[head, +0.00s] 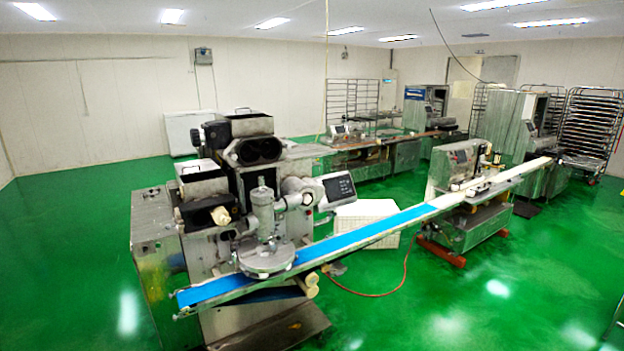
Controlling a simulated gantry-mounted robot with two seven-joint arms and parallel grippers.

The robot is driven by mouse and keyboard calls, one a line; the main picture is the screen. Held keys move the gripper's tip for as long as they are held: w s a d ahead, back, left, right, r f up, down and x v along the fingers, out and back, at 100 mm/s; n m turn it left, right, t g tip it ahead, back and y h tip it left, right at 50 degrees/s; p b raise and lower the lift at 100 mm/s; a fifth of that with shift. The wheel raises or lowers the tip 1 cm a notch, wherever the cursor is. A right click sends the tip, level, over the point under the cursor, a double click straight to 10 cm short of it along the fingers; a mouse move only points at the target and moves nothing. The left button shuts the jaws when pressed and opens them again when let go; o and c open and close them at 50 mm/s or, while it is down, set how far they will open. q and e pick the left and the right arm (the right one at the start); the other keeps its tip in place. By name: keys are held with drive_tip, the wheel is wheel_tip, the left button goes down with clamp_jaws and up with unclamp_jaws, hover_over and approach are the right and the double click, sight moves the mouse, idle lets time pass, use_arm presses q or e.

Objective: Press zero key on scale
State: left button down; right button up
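I cannot pick out a scale or its zero key for certain. A small pale device with a dark panel (340,131) stands on the steel table at the back, left of centre; it is too small to tell whether it is a scale, and no keys can be read. A tilted dark screen (339,189) is fixed to the encrusting machine (240,190) in front. Neither of my grippers nor my arms shows in the head view.
A long conveyor with a blue belt (365,234) runs from the encrusting machine to a second machine (456,168) at right. A white crate (364,221) and a red hose (385,293) lie behind and below it. Green floor is clear at front right.

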clamp_jaws()
idle(1.2)
